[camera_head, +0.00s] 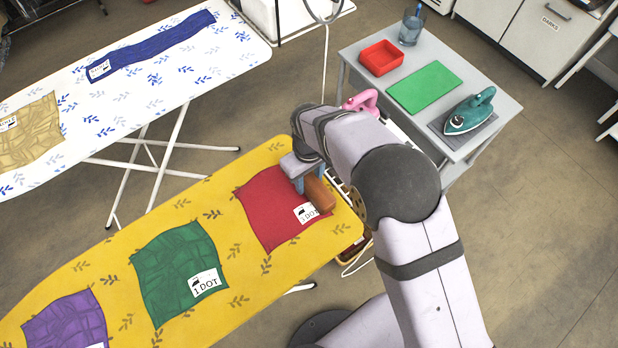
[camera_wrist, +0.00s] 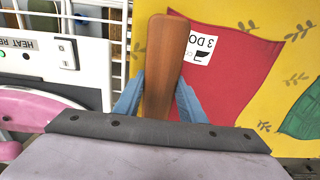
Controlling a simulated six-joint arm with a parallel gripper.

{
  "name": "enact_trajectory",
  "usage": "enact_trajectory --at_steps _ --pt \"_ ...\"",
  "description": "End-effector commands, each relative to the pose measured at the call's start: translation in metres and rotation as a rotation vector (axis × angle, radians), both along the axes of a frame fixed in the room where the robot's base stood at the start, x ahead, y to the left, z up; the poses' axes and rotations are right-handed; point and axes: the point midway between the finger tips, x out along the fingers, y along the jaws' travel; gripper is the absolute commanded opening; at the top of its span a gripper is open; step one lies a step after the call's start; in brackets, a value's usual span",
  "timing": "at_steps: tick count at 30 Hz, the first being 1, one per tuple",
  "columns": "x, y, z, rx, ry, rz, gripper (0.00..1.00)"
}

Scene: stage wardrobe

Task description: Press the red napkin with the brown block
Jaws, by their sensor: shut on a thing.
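The red napkin (camera_head: 268,207) lies on the yellow ironing board, looking smooth, with a white label reading "3 DOT" at its near right corner. It also shows in the wrist view (camera_wrist: 232,78). My gripper (camera_head: 305,186) is shut on the brown block (camera_head: 320,194), with its blue fingers on both sides of it in the wrist view (camera_wrist: 160,100). The block (camera_wrist: 164,60) is over the napkin's right part, beside the label. I cannot tell whether it touches the cloth. My gripper and the block hide part of the napkin.
A creased green napkin (camera_head: 178,262) and a purple napkin (camera_head: 66,325) lie further left on the yellow board (camera_head: 110,262). A white board (camera_head: 225,50) stands behind. A grey table (camera_head: 440,55) holds a red tray (camera_head: 381,56), green mat (camera_head: 425,87) and teal iron (camera_head: 470,112).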

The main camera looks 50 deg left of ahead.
Motion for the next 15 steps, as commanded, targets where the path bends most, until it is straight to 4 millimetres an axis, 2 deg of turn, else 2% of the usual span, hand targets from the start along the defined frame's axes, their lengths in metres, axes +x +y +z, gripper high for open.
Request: enact_trajectory --at_steps 7,15 --pt "-0.001 -0.003 0.001 -0.008 0.002 0.0 0.0" --pt "0.0 -0.001 0.021 -0.003 0.001 0.0 0.0"
